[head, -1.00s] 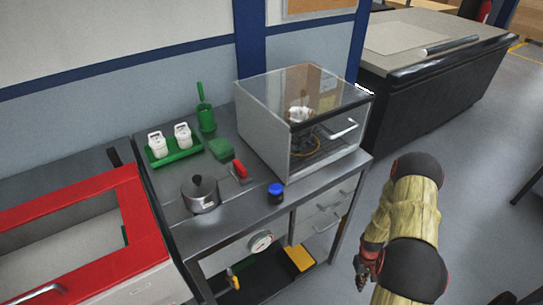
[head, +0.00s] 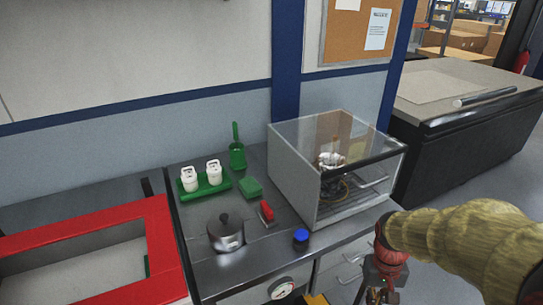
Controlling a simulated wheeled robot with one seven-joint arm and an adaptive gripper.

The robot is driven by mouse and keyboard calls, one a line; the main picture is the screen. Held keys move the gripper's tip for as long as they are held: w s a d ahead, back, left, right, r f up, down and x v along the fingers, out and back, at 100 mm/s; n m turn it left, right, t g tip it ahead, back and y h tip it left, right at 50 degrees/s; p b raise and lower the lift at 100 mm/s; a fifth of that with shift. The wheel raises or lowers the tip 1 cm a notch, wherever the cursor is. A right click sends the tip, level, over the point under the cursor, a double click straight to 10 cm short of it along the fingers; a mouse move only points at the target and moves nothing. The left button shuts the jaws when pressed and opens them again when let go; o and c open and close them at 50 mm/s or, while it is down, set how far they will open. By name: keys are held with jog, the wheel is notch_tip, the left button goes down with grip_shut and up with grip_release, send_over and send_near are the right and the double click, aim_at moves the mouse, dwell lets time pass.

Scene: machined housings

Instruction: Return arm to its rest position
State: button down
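My arm comes in from the right edge in the head view, its links in a tan fabric cover with dark and red joints. My gripper (head: 377,284) hangs at the lower right, in front of the bench's drawers. Its fingers are small, dark and partly cut off by the bottom edge, so I cannot tell whether they are open or shut. I see nothing clearly held in it.
The metal bench (head: 262,262) carries a clear-topped cabinet (head: 290,180) with a machined part inside, a lidded pot (head: 226,236), a blue-capped jar (head: 301,238) and a green tray (head: 206,190) with two white containers. A red-framed box (head: 160,245) stands left. A dark counter (head: 440,150) stands right.

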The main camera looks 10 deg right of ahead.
jog(key=s+a+r+n+t, duration=0.1)
jog(key=s+a+r+t, duration=0.1)
jog(key=a+r, duration=0.3)
jog(key=s+a+r+n+t, duration=0.2)
jog(key=a+r+t, duration=0.2)
jog(key=r, duration=0.9)
jog(key=shift+s+a+r+t+p, duration=0.3)
jog(key=shift+s+a+t, duration=0.1)
jog(key=shift+a, duration=0.75)
jog(key=c, duration=2.6)
grip_release()
